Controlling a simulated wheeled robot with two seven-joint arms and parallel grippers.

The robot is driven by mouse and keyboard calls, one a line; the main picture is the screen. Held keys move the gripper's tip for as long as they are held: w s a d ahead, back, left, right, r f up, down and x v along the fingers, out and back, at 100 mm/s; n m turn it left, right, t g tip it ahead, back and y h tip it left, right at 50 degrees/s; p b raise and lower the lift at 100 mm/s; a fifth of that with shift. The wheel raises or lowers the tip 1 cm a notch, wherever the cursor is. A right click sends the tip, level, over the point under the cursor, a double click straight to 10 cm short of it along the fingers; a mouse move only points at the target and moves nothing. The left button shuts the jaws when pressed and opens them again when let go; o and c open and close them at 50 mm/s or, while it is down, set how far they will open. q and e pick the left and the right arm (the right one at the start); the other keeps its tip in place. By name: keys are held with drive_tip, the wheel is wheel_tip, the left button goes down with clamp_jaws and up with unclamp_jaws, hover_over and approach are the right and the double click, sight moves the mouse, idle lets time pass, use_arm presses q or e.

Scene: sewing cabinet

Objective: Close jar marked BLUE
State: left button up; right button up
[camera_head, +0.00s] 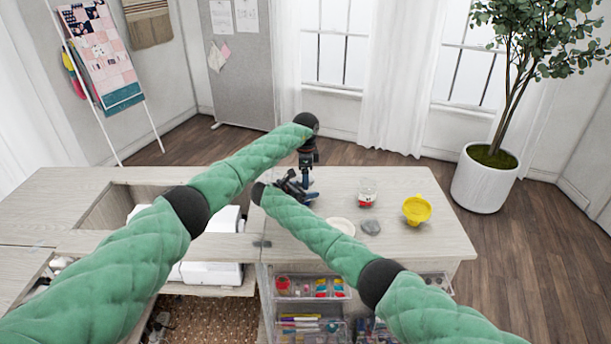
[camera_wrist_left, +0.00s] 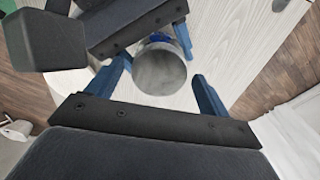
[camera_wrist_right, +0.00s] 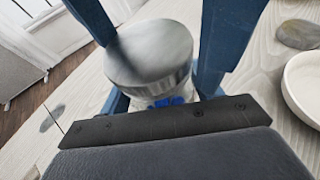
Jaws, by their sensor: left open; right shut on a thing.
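A glass jar with blue contents (camera_wrist_right: 165,101) stands upright on the pale wooden top, under a round silver lid (camera_wrist_right: 148,50). Whether the lid is fully seated I cannot tell, and no marking is readable. My right gripper (camera_head: 292,186) is shut on the jar's body from the side. My left gripper (camera_head: 307,181) points down from above and is open, with its blue fingers on either side of the lid (camera_wrist_left: 160,69). In the head view the grippers hide the jar.
On the table to the right are a small jar with red contents (camera_head: 367,193), a yellow bowl (camera_head: 417,210), a white dish (camera_head: 341,226) and a grey stone-like object (camera_head: 370,227). A white machine (camera_head: 212,272) sits in the cabinet recess at left. Clear drawers (camera_head: 312,289) hold supplies below.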

use_arm(q)
drive_tip(key=shift+r, duration=2.3)
drive_tip(key=shift+o, duration=0.4)
drive_tip(key=o, duration=0.4)
drive_tip(key=shift+c, duration=0.2)
wheel_tip(320, 180, up, 12)
drive_tip(key=shift+w+f, duration=0.1)
use_arm(e)
drive_tip(key=o, duration=2)
drive_tip(key=shift+c, duration=0.2)
